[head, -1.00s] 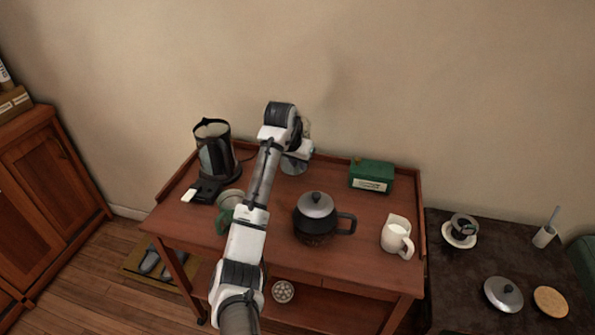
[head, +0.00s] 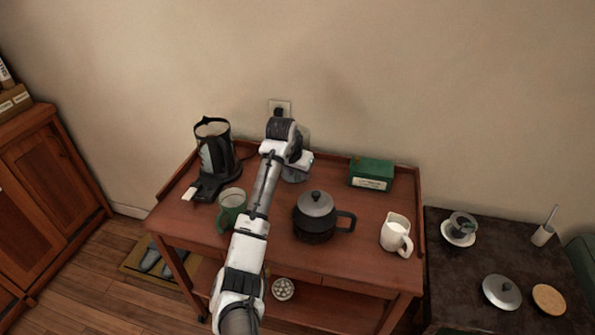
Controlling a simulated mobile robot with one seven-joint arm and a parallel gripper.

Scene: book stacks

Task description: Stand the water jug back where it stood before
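A clear greyish vessel (head: 294,176), which may be the water jug, stands at the back middle of the wooden cart, mostly hidden behind my wrist. My gripper (head: 303,160) is at this vessel, at its near side in the picture. Its fingertips are hidden, so I cannot tell whether they are open, shut or touching the vessel. A white jug (head: 395,234) with a handle and pale contents stands upright at the cart's right front.
A dark table (head: 450,290) stands at the right. A wall socket (head: 280,108) is behind my wrist.

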